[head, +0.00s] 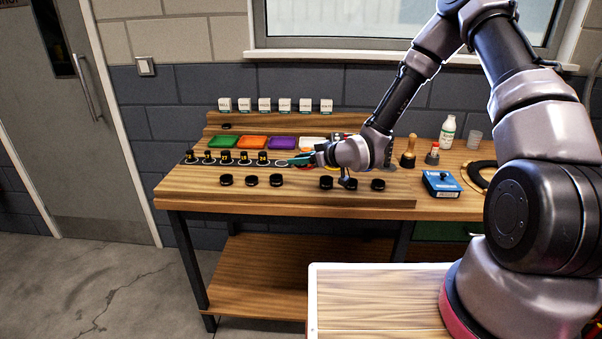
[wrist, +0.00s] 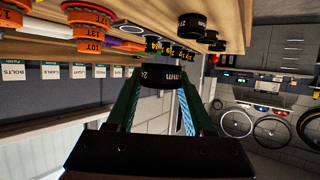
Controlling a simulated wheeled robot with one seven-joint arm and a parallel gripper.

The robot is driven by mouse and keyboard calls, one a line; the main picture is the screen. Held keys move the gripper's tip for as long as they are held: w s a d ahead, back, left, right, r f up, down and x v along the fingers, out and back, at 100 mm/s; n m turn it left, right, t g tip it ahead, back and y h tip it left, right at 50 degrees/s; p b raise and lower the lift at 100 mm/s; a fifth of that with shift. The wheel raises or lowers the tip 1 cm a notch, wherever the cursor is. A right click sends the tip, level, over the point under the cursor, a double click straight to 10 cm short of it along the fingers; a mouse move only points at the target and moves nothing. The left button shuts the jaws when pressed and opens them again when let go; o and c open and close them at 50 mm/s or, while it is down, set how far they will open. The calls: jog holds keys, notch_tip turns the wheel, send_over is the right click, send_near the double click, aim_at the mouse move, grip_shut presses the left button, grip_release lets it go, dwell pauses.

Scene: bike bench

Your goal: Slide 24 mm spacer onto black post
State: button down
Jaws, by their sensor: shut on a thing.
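My gripper (wrist: 160,88) is shut on a black ring-shaped spacer (wrist: 161,74) in the wrist view. White print on its side reads in part "24" and "mm". The green fingers press it from both sides. In the head view, my gripper (head: 292,161) is over the bench at the right end of a row of black pieces with yellow number labels (head: 226,157). The held spacer cannot be made out clearly there. A white ring mark (head: 281,163) lies by the fingertips. I cannot tell which piece is the black post.
Several loose black spacers (head: 251,180) lie along the front of the wooden bench (head: 300,198). Green (head: 223,142), orange (head: 252,142) and purple (head: 283,142) trays stand behind the row. A blue box (head: 440,184), a white bottle (head: 448,132) and a clear cup (head: 474,140) are at right.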

notch_tip(320, 180, up, 2)
notch_tip(320, 180, up, 9)
jog(key=m+t+h, duration=0.5)
jog(key=m+h, duration=0.2)
jog(key=m, duration=0.1)
send_over(390, 155)
jog(key=w, duration=0.1)
jog(key=shift+a+f, duration=0.2)
jog(key=shift+d, duration=0.1)
jog(key=shift+f, duration=7.8)
jog(key=shift+c, duration=1)
grip_release()
